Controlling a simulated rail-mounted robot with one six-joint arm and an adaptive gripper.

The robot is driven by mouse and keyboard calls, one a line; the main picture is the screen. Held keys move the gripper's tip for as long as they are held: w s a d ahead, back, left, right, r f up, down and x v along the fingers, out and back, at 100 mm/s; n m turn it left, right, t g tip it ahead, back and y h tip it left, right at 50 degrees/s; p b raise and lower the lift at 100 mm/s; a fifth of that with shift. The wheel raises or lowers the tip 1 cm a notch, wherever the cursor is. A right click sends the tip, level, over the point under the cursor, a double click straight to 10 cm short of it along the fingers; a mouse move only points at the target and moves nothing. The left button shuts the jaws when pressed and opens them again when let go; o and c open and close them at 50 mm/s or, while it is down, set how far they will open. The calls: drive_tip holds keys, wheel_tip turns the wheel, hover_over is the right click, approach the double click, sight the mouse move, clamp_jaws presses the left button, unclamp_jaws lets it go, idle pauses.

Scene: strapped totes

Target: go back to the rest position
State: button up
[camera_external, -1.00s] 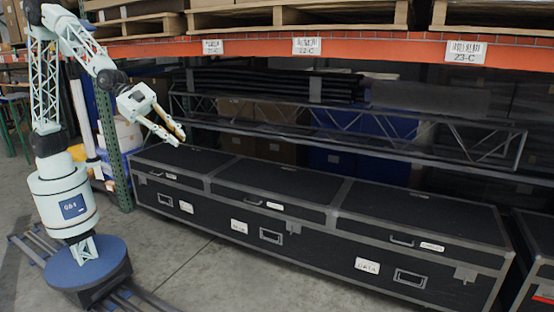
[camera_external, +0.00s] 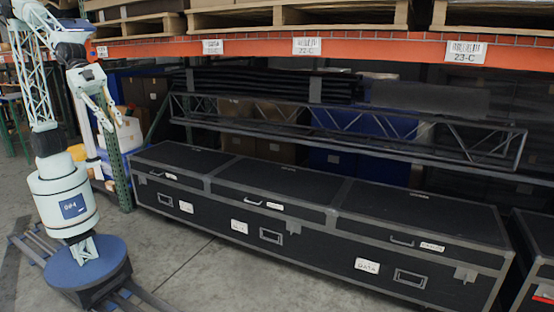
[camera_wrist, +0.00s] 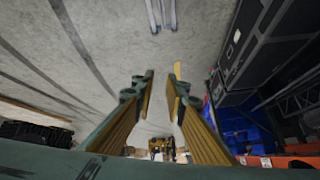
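My gripper (camera_external: 112,122) hangs at the left of the external view, beside the green rack upright. It points downward with my arm folded back near my column. In the wrist view my gripper (camera_wrist: 162,80) has its two yellow-lined fingers apart, with bare floor and nothing held between them. No tote can be made out clearly in the gripper's grasp or right at its fingertips.
Black road cases (camera_external: 275,185) stand in a row along the rack, right of my arm. An orange beam (camera_external: 250,46) carries wooden pallets (camera_external: 300,14) above. The green upright (camera_external: 114,165) is close to my gripper. Concrete floor (camera_external: 190,275) in front is clear.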

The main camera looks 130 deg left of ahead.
drive_tip(key=s+d+f+g, duration=0.1)
drive_tip(key=s+d, duration=0.2)
drive_tip(key=s, duration=1.1)
drive_tip(key=s+d+f+n+g, duration=0.1)
drive_tip(key=s+d+g, duration=0.1)
drive_tip(key=s, duration=1.2)
drive_tip(key=s+d+f+g, duration=0.1)
drive_tip(key=s+d, duration=0.3)
drive_tip(key=s, duration=1)
drive_tip(key=shift+s+f+n+g+h, duration=0.2)
drive_tip(key=shift+f+n+g+h, duration=0.1)
drive_tip(key=shift+f+n+h, duration=0.1)
drive_tip(key=shift+a, duration=0.1)
